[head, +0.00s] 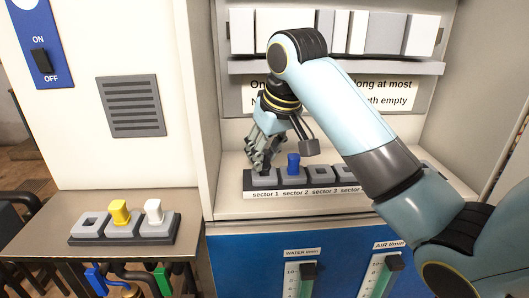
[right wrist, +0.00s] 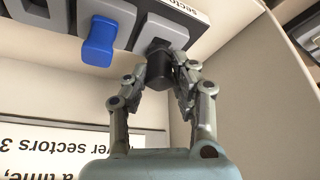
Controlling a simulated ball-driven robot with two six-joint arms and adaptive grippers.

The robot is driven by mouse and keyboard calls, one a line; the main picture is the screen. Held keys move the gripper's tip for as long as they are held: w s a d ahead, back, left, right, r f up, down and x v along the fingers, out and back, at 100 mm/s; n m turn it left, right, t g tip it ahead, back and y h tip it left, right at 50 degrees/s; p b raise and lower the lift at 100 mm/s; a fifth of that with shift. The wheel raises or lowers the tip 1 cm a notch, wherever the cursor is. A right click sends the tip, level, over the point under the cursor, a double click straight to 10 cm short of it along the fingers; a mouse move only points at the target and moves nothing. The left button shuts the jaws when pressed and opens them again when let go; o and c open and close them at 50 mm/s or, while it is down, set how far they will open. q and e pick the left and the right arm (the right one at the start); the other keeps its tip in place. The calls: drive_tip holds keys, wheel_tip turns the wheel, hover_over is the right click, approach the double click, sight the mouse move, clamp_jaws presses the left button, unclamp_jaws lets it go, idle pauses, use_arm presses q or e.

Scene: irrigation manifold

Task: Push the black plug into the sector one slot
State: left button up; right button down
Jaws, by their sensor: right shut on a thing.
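The black plug (right wrist: 159,68) is held between the fingertips of my right gripper (right wrist: 170,78) in the right wrist view. Its end is at the sector one slot (right wrist: 165,30) and seems to meet or enter the opening; how deep I cannot tell. In the head view my right gripper (head: 262,160) is over the sector one block (head: 262,181) at the left end of the labelled row, and its fingers hide the plug. My left gripper is not in view.
A blue plug (head: 293,165) stands in sector two, close beside my right gripper. The sector three block (head: 321,174) looks empty. On the left table (head: 50,226), a tray holds a yellow plug (head: 120,212) and a white plug (head: 153,211), with an empty slot at left.

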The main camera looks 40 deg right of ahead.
idle(0.3)
drive_tip(key=shift+f, duration=0.6)
drive_tip(key=c, duration=1.4)
unclamp_jaws()
